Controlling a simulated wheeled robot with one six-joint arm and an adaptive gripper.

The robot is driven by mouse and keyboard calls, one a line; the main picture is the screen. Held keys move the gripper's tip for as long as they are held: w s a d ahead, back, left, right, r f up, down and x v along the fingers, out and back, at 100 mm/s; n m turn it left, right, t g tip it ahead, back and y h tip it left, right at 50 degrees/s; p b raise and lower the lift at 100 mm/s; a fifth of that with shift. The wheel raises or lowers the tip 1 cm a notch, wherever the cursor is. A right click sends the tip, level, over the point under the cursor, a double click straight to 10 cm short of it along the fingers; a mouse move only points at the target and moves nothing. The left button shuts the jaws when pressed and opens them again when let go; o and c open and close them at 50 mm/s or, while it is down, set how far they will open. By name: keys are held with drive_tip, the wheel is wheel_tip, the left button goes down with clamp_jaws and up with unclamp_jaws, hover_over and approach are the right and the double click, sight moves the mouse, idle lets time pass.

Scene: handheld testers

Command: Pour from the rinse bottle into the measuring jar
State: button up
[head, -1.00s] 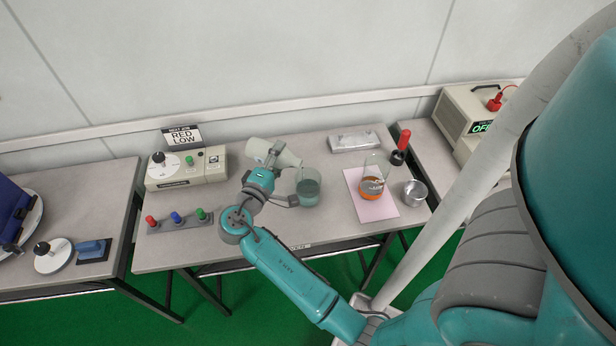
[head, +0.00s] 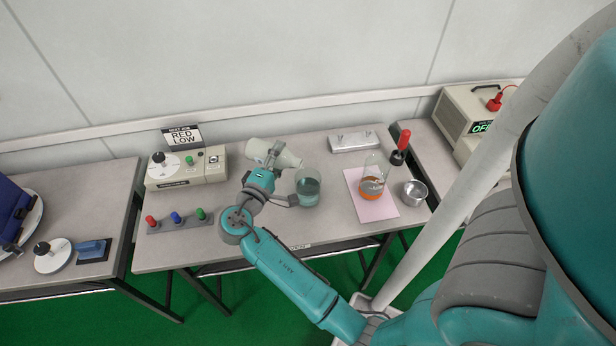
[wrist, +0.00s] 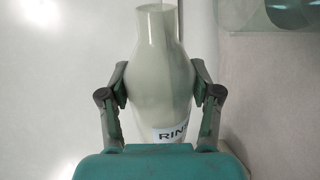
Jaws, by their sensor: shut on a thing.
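In the wrist view, the fingers of my gripper (wrist: 160,88) press both sides of the bottle (wrist: 158,65), and part of a label reading "RIN" shows. The measuring jar (head: 308,187), clear with greenish contents, stands upright on the table just below and right of the bottle's mouth. Part of its glass (wrist: 292,14) shows at the wrist view's top right. I cannot tell whether liquid is flowing.
A flask with orange liquid (head: 372,188) stands on a pink mat (head: 378,211), beside a metal bowl (head: 415,193) and a red-handled tool (head: 401,145). A silver tray (head: 354,141) lies behind. A dial box (head: 187,169) and a button strip (head: 179,221) are at left.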

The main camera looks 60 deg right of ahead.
sight(284, 155)
drive_tip(key=n, duration=0.2)
drive_tip(key=shift+w+f+n, duration=0.1)
drive_tip(key=shift+f+n, duration=0.3)
drive_tip(key=r+n, duration=0.1)
drive_tip(key=n, duration=0.1)
drive_tip(key=s+r+n, duration=0.1)
drive_tip(key=n, duration=0.1)
drive_tip(key=s+r+n, duration=0.1)
drive_tip(key=n, duration=0.1)
drive_tip(key=shift+d+r, duration=0.1)
drive_tip(key=shift+r, duration=0.1)
drive_tip(key=r+n, duration=0.1)
drive_tip(key=n, duration=0.1)
drive_tip(key=s+r+n, duration=0.1)
drive_tip(key=n, duration=0.2)
drive_tip(key=s+r+n, duration=0.1)
drive_tip(key=n, duration=0.1)
drive_tip(key=shift+s+r+n, duration=0.15)
drive_tip(key=shift+r+n, duration=0.15)
drive_tip(key=shift+r, duration=2.5)
